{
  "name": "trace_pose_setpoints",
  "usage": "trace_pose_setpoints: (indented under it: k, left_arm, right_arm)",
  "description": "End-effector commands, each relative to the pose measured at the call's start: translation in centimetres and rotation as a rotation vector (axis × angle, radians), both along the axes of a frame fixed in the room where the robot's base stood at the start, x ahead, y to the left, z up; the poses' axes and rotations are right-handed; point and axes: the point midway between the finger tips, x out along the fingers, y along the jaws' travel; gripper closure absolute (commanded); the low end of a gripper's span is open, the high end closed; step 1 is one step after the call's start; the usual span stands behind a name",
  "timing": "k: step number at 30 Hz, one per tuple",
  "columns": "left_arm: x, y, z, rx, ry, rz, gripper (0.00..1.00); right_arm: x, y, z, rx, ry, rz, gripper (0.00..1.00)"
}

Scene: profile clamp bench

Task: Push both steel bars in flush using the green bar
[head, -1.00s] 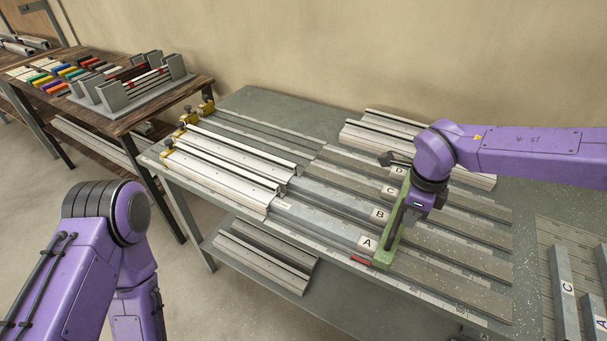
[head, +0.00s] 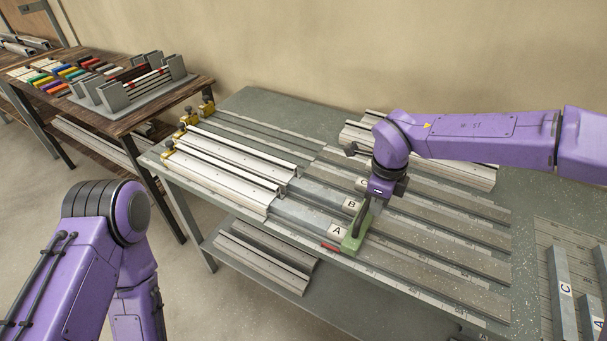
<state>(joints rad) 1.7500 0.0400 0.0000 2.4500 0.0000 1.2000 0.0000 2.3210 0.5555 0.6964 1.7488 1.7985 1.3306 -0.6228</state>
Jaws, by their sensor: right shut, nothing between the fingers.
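Two blue-grey steel bars, the front one (head: 302,217) and the one behind it (head: 322,197), lie on the bench, their left ends meeting the pale profiles (head: 222,178). Both still show a length to the right of the profiles. The green bar (head: 352,243) lies across the lanes at their right ends; its far part is hidden behind my right gripper. My right gripper (head: 368,208) is shut, pointing down at the green bar, with nothing held between its fingers; exact contact is unclear. My left arm shows at lower left, its gripper out of view.
White labels A (head: 336,231) and B (head: 351,204) and a red piece (head: 330,247) sit left of the green bar. Brass clamps (head: 188,118) stand at the profiles' left ends. More profiles lie behind my right arm. Grey lanes right of the green bar are clear.

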Motion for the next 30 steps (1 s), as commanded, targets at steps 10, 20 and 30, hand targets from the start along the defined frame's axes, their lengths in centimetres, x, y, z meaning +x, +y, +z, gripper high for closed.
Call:
trace_pose_setpoints:
  k: [10, 20, 30]
  left_arm:
    - [0.0, 0.0, 0.6, 0.0, 0.0, 0.0, 0.43]
    - [0.0, 0.0, 1.2, 0.0, 0.0, 0.0, 0.43]
    - [0.0, 0.0, 1.9, 0.0, 0.0, 0.0, 0.43]
  right_arm:
    - [1.4, 2.3, 0.1, 0.001, -0.002, 0.003, 1.0]
    - [2.7, 4.5, 0.1, 0.0, -0.001, 0.003, 1.0]
    - [4.0, 6.6, 0.1, 0.0, -0.001, 0.003, 1.0]
